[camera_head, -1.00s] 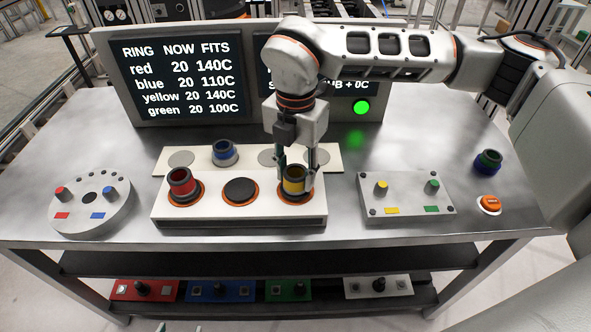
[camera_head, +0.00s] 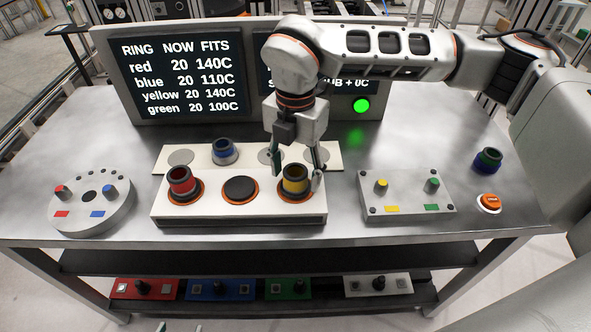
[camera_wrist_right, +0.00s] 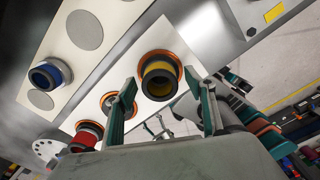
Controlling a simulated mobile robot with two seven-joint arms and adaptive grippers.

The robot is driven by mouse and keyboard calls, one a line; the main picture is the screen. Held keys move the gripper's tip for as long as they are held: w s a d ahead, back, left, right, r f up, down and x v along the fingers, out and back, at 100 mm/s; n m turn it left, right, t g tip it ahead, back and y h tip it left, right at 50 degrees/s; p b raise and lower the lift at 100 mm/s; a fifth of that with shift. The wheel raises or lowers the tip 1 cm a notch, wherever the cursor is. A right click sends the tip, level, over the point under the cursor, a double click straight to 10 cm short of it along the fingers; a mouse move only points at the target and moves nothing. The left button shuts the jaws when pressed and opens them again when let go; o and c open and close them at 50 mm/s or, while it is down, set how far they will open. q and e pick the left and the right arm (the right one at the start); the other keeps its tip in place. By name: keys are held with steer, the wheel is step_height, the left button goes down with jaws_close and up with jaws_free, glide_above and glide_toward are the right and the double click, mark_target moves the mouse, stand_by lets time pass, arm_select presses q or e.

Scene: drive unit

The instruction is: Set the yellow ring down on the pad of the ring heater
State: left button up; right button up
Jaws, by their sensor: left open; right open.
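The yellow ring (camera_head: 295,182), with a dark rim, stands upright on the right-hand pad of the white ring heater (camera_head: 240,215), inside that pad's orange border. It also shows in the right wrist view (camera_wrist_right: 159,76). My right gripper (camera_head: 297,176) is open above it, one finger on each side, with visible gaps between fingers and ring. A red ring (camera_head: 181,182) stands on the left pad, and the middle pad (camera_head: 240,190) is bare. A small tip of my left gripper (camera_head: 161,327) shows at the bottom edge; it looks open in the wrist view (camera_wrist_right: 158,128).
Behind the heater, a pale plate (camera_head: 172,160) carries a blue ring (camera_head: 224,152). A round fixture (camera_head: 90,215) stands left, a box with yellow and green posts (camera_head: 407,196) right.

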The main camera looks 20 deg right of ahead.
step_height(320, 180, up, 12)
stand_by(0.5)
steer(key=shift+r, duration=0.1)
step_height(320, 180, up, 8)
steer(key=p, duration=0.5)
stand_by(0.3)
